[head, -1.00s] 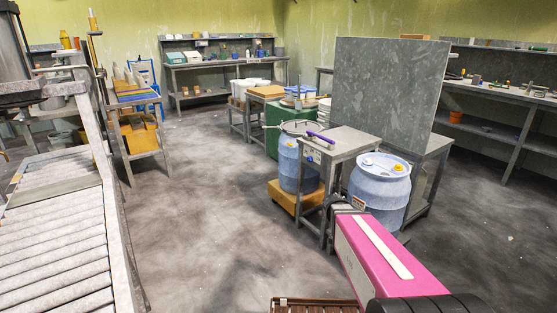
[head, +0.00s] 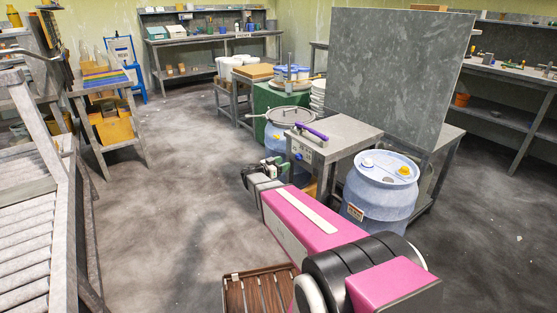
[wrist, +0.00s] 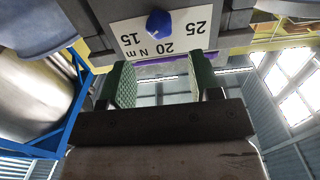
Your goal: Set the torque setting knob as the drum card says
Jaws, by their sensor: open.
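The torque setting knob (wrist: 158,24) is blue and sits on a white plate (wrist: 190,42) marked 15, 20 N m and 25, upside down in the wrist view. I cannot tell which mark it points at. In the head view the plate (head: 301,151) is on the front of a small grey stand. A blue drum (head: 380,190) on the right carries a small card (head: 355,212), too small to read. My gripper (wrist: 163,82) has green pads, is open and empty, and is apart from the knob. In the head view it is just left of the stand.
A purple-handled tool (head: 311,131) lies on the stand's top (head: 345,136). Another blue drum with a clamped lid (head: 290,115) stands behind my gripper. A tall grey panel (head: 398,75) rises behind the stand.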

